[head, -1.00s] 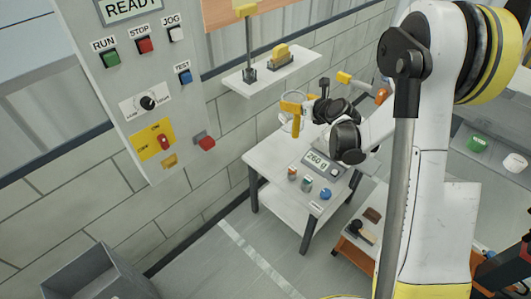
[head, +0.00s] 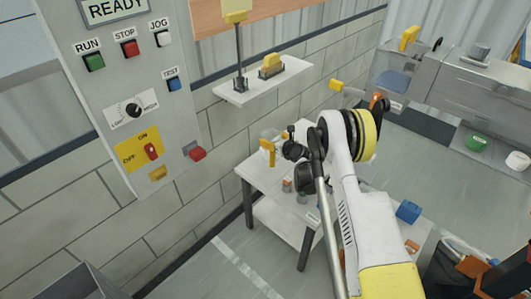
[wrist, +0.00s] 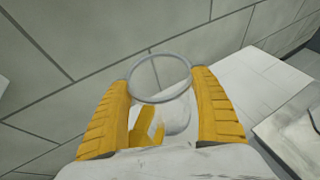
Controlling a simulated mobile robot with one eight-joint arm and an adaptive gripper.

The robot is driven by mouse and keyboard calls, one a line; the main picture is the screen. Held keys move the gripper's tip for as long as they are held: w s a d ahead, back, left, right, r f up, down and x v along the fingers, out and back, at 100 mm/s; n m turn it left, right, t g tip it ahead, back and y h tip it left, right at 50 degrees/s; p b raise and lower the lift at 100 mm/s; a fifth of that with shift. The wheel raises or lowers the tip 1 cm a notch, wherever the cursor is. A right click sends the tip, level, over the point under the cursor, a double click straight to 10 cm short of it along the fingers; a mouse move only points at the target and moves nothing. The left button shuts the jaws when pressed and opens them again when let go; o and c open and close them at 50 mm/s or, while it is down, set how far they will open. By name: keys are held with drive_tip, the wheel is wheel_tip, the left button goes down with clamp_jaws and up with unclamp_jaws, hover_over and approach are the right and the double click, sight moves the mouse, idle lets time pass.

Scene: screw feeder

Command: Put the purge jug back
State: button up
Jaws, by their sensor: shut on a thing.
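The purge jug (wrist: 181,112) looks like a clear, pale vessel with a round grey rim, seen from above in the wrist view. My gripper (wrist: 162,84) has its ribbed yellow fingers on both sides of the jug and is shut on it. A yellow part shows between the fingers, and I cannot tell whether it belongs to the jug. In the head view, my gripper (head: 269,151) and the pale jug (head: 267,134) are small, near the wall at the far left end of the white table (head: 262,179). Whether the jug touches a surface is unclear.
A white wall shelf (head: 235,95) above holds a dark stand and a yellow-topped item (head: 271,65). The control panel (head: 115,100) and a red wall knob (head: 197,153) are at left. Small containers (head: 287,185) stand on the table. A grey bin (head: 75,283) is at lower left.

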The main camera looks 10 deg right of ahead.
drive_tip(key=w+a+f, duration=0.1)
drive_tip(key=w+a+f+b, duration=0.1)
drive_tip(key=shift+w+a+f, duration=0.15)
drive_tip(key=shift+w+a, duration=0.05)
drive_tip(key=shift+a, duration=0.1)
wheel_tip(320, 180, down, 4)
drive_tip(key=shift+f+b, duration=0.1)
drive_tip(key=shift+b, duration=1.05)
drive_tip(key=shift+r, duration=0.2)
drive_tip(key=shift+f, duration=0.1)
drive_tip(key=o, duration=1.4)
drive_tip(key=shift+f, duration=0.1)
